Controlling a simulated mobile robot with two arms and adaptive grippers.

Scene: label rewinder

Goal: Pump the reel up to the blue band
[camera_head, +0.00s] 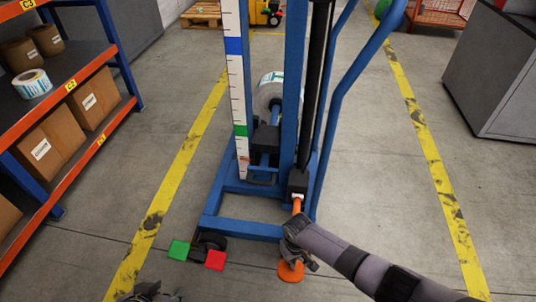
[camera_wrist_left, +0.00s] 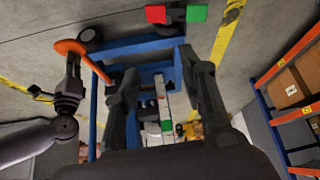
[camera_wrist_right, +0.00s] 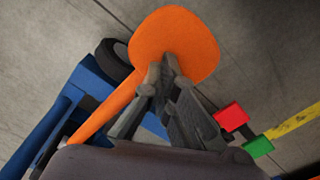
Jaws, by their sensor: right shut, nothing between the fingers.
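A blue lift frame (camera_head: 240,228) stands in the head view. Its white scale (camera_head: 238,90) has a blue band (camera_head: 233,46) high up and a green band (camera_head: 240,130) lower down. The white label reel (camera_head: 272,88) sits behind the mast on a dark carriage (camera_head: 266,138), which is about level with the green band. An orange pump pedal (camera_head: 291,271) sticks out at the front. My right gripper (camera_wrist_right: 165,65) is shut and empty, its fingertips over the pedal's round orange pad (camera_wrist_right: 178,42); contact is unclear. My left gripper (camera_wrist_left: 155,65) is open and empty, at the head view's bottom edge.
A red pedal (camera_head: 215,260) and a green pedal (camera_head: 179,250) flank a wheel at the frame's front left. An orange-and-blue shelf (camera_head: 85,68) with boxes stands at left. A grey cabinet (camera_head: 495,85) stands at right. The floor between the yellow lines is mostly clear.

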